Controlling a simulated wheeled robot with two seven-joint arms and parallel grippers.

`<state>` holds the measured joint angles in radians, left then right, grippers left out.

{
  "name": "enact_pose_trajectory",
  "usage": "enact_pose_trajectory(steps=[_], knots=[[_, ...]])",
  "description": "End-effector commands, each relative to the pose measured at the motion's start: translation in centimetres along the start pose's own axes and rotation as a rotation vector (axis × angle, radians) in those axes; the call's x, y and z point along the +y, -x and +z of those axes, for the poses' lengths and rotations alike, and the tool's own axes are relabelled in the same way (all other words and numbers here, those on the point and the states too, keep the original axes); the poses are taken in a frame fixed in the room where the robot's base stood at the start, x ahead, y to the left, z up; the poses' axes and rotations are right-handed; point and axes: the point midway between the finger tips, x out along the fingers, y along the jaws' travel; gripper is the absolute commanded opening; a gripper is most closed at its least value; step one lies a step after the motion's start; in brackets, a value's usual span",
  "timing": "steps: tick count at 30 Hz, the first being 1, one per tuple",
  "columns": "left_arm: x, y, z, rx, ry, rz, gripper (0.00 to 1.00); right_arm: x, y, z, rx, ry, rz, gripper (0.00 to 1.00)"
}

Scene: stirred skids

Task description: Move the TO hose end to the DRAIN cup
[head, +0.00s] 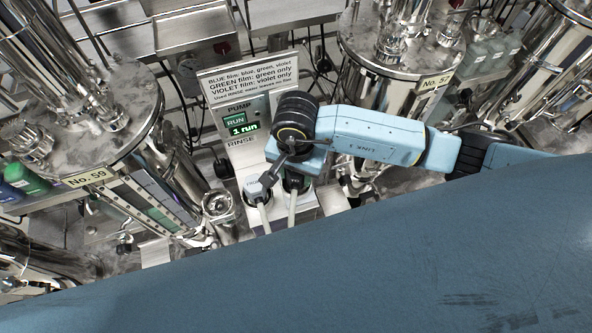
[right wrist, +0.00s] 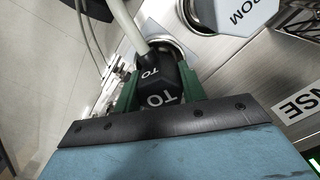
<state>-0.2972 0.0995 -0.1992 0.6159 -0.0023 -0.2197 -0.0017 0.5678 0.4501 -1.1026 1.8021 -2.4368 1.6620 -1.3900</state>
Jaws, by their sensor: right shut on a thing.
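The TO hose end (right wrist: 157,82) is a black faceted block with white TO lettering, and a pale hose runs up from it in the right wrist view. The green fingers of my right gripper (right wrist: 156,92) are shut on its sides. In the head view my right gripper (head: 293,172) is at the rinse station, with the dark TO end (head: 294,184) below it. A round metal cup rim (right wrist: 181,56) shows beside the TO end; I cannot tell whether the end sits in a cup. No DRAIN label is readable. My left gripper is not in view.
The white FROM hose end (head: 254,188) stands close left of the TO end. The pump panel (head: 240,125) reads RUN, 1 run, under a film-colour sign (head: 250,82). Steel tanks No. 59 (head: 88,179) and No. 57 (head: 436,82) flank the station.

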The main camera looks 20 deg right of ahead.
Motion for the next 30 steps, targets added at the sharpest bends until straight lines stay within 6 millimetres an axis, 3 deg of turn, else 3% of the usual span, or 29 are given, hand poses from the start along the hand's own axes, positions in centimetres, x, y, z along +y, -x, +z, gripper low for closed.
enact_pose_trajectory(steps=[4,5,10,22,30], knots=[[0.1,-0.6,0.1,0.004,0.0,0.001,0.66,0.0,-0.7,0.0,0.001,0.0,-0.001,0.09],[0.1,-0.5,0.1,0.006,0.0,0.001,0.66,0.0,-0.6,0.0,0.001,-0.001,0.0,0.43],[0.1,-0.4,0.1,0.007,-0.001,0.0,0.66,0.0,-0.6,0.0,0.0,0.0,0.0,0.65],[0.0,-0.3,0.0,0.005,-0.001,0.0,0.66,0.1,-0.3,0.0,0.0,0.0,0.001,0.66],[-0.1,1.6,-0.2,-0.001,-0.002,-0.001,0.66,0.1,2.3,-0.1,0.002,-0.001,0.0,0.66]])
